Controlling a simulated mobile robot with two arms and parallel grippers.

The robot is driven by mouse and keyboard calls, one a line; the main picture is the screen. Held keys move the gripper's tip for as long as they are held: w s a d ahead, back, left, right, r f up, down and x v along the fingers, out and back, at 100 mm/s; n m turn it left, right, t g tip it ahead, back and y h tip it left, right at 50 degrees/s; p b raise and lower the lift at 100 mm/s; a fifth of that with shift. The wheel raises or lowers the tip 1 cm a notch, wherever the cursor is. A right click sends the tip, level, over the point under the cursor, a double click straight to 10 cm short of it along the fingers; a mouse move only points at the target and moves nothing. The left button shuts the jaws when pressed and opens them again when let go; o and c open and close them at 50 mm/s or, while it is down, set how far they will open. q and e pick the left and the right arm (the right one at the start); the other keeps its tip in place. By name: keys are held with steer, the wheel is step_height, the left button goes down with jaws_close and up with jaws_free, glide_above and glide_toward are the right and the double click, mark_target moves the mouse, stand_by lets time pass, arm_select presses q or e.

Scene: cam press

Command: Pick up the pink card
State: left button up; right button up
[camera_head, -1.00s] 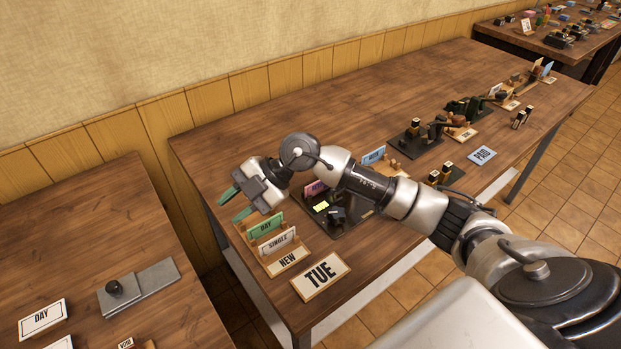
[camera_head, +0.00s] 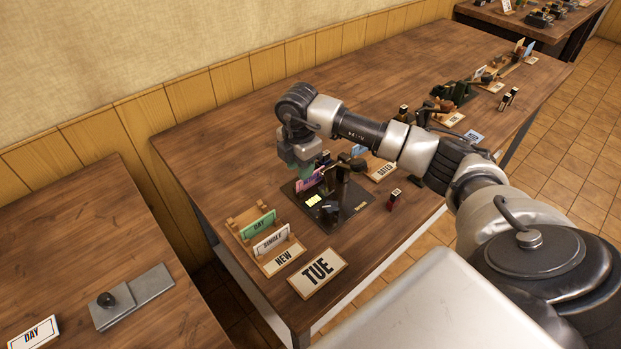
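The pink card (camera_head: 308,182) stands upright on the left back part of the black press base (camera_head: 350,212), beside the dark press. My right gripper (camera_head: 304,167) points down right at the card's top edge, with its green fingers around or just above it. The fingers are partly hidden, so I cannot tell whether they are closed on the card. My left gripper is not in view.
A wooden rack (camera_head: 246,212) holds a green DAY card (camera_head: 259,225) and a white SINGLE card (camera_head: 271,241). A NEW sign (camera_head: 283,258) and a TUE sign (camera_head: 318,272) lie in front. Other presses and cards stand farther right. The table's back left is clear.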

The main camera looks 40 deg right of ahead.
mark_target(311, 180)
step_height(311, 180, down, 4)
steer(key=shift+s+f+p, duration=0.15)
steer(key=shift+f+p, duration=0.05)
steer(key=shift+p, duration=0.2)
steer(key=shift+a, duration=0.1)
steer(key=shift+c, duration=0.3)
jaws_close()
